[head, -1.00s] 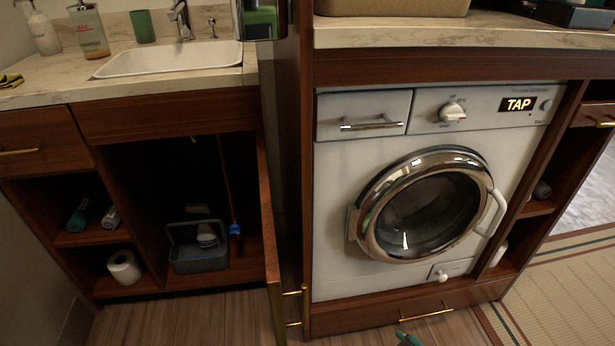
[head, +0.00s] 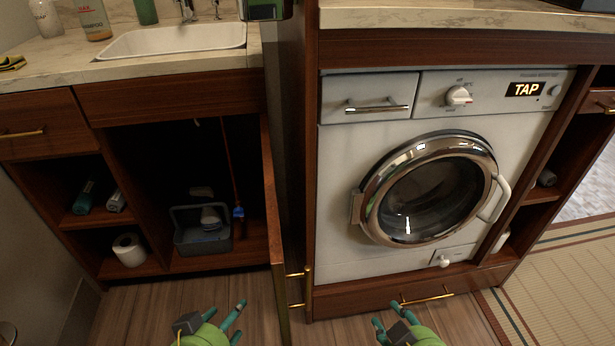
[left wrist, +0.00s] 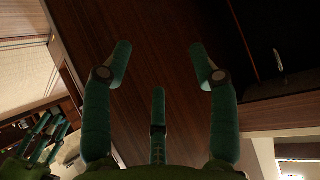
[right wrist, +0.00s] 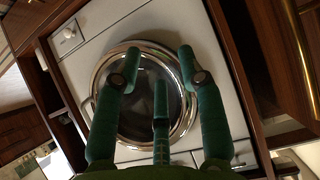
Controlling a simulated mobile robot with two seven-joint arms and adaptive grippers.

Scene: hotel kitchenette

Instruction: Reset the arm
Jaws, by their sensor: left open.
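My left gripper (head: 226,309) is low in the head view, over the wooden floor in front of the open cabinet. Its green fingers are spread with nothing between them, as the left wrist view (left wrist: 158,60) also shows. My right gripper (head: 388,316) is at the bottom of the head view, in front of the washing machine (head: 340,170). In the right wrist view its fingers (right wrist: 160,65) are apart and empty, with the round washer door (right wrist: 128,60) behind them. Both grippers appear clear of the furniture.
The under-sink cabinet door (head: 272,220) stands open between my two grippers. A grey caddy (head: 203,240) sits inside the cabinet, and a toilet roll (head: 129,250) is on the shelf at left. The washer door is closed. A drawer handle (head: 428,299) is close to my right gripper.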

